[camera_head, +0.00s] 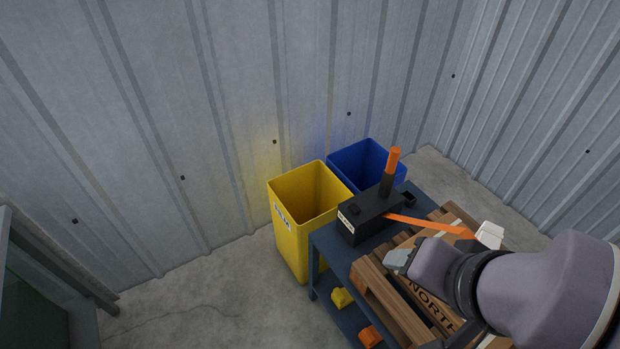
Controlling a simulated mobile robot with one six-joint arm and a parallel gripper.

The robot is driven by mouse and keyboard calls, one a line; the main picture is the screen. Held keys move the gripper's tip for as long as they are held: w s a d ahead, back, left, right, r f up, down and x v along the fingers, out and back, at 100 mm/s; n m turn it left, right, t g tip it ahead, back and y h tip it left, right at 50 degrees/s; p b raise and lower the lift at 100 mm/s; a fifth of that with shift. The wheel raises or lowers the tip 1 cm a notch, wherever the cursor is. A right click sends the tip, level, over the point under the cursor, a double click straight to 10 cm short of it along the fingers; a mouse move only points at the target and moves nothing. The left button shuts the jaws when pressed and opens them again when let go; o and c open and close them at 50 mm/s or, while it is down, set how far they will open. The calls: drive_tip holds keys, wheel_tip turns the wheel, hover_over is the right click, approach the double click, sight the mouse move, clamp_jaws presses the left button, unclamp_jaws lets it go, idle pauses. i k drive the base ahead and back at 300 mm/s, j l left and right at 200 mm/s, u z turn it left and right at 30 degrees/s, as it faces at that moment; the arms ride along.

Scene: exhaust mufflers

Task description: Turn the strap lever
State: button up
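The strap lever (390,170) stands nearly upright on a black box (368,214) at the far end of a blue cart. It has a black shaft and an orange grip. An orange strap (428,225) runs from the box to the right, over a wooden pallet. My arm comes in from the lower right. My gripper (399,259) is over the pallet, to the right of and nearer than the box, apart from the lever. Its fingers are small and partly hidden by my wrist, so I cannot tell whether it is open or shut.
The blue cart (332,254) carries the wooden pallet (377,288) and a cardboard piece with lettering. Yellow (342,298) and orange (369,336) items lie low on the cart. A yellow bin (292,241) and a blue bin (350,160) stand behind it.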

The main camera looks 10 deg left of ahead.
sight(389, 174)
drive_tip(key=i+j, duration=0.45)
drive_tip(key=j, duration=0.15)
drive_tip(key=i+j, duration=0.45)
drive_tip(key=j, duration=0.2)
